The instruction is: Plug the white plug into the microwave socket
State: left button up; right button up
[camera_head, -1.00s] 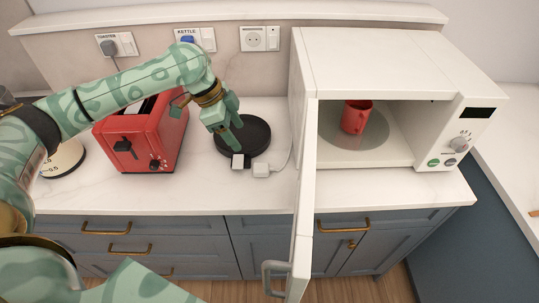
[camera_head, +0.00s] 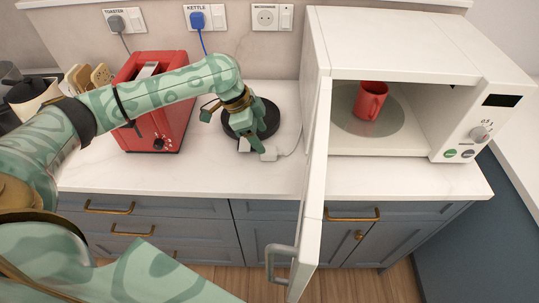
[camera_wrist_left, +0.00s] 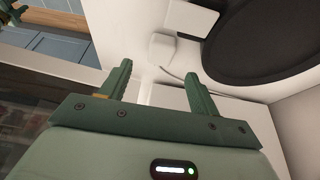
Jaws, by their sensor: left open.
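The white plug (camera_head: 270,154) lies on the counter, left of the open microwave door, with its pale cord running up to the right. My left gripper (camera_head: 252,146) is open and empty, pointing down just left of the plug. In the left wrist view the white plug (camera_wrist_left: 163,47) is beyond the two open fingertips (camera_wrist_left: 157,74), roughly between them in the picture. I cannot tell whether a finger touches it. The microwave socket (camera_head: 265,17) on the back wall is empty. My right gripper is not in view.
The red toaster (camera_head: 157,103) stands left. The microwave (camera_head: 410,50) is open with a red mug (camera_head: 370,101) inside; its door (camera_head: 313,180) juts forward. The blue plug (camera_head: 197,20) fills the kettle socket.

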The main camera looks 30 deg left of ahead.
aim_at(268, 150)
pick_arm(q)
jog(key=shift+d+f, duration=0.2)
jog(key=shift+f, duration=0.2)
jog(key=b+x, duration=0.2)
jog(key=x, duration=0.3)
jog(key=shift+a+f, duration=0.15)
jog(key=shift+f, duration=0.1)
jog(key=shift+r, duration=0.1)
jog(key=c, duration=1)
